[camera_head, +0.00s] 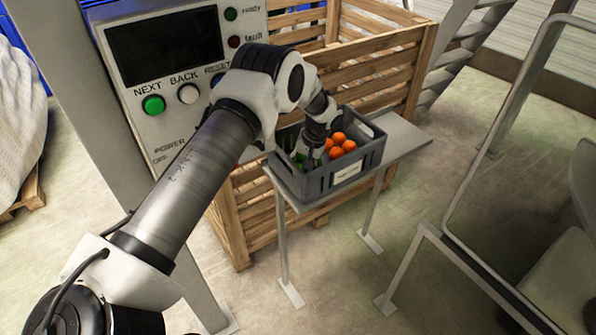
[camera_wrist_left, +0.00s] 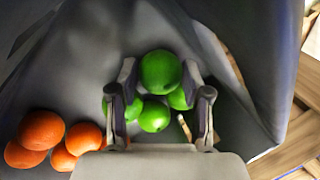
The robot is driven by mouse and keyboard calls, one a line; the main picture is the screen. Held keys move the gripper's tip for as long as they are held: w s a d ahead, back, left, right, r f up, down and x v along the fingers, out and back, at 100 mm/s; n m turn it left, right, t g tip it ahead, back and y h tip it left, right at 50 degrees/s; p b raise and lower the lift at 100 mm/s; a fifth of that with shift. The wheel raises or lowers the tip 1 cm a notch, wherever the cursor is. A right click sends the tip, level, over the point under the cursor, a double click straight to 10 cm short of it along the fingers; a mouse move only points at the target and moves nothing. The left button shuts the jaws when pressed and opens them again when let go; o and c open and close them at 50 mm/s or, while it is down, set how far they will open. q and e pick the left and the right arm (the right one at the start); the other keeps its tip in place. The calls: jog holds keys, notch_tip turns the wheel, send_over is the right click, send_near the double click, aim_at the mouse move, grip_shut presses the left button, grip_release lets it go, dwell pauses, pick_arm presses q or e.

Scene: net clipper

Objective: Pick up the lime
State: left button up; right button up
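Several green limes lie together in the grey crate (camera_head: 345,176). In the left wrist view the largest-looking lime (camera_wrist_left: 160,72) is between the fingertips of my left gripper (camera_wrist_left: 160,78), with a small gap on each side. Another lime (camera_wrist_left: 154,116) lies closer to the palm, and more green shows beside the fingers. The left gripper is open and reaches down into the crate. In the head view the left gripper (camera_head: 312,150) hides most of the limes; only a little green (camera_head: 299,158) shows. My right gripper is not in view.
Several oranges (camera_head: 339,146) fill the crate's other side, left of the gripper in the wrist view (camera_wrist_left: 42,130). The crate stands on a narrow grey table (camera_head: 405,140). A wooden crate (camera_head: 255,212) is behind, a control panel (camera_head: 175,60) to the left, metal rails (camera_head: 470,262) to the right.

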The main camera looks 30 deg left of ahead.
aim_at(300, 166)
pick_arm(q)
jog(key=shift+w+r, duration=0.1)
jog(key=shift+r, duration=0.3)
notch_tip(300, 166, up, 17)
jog(key=b, duration=0.3)
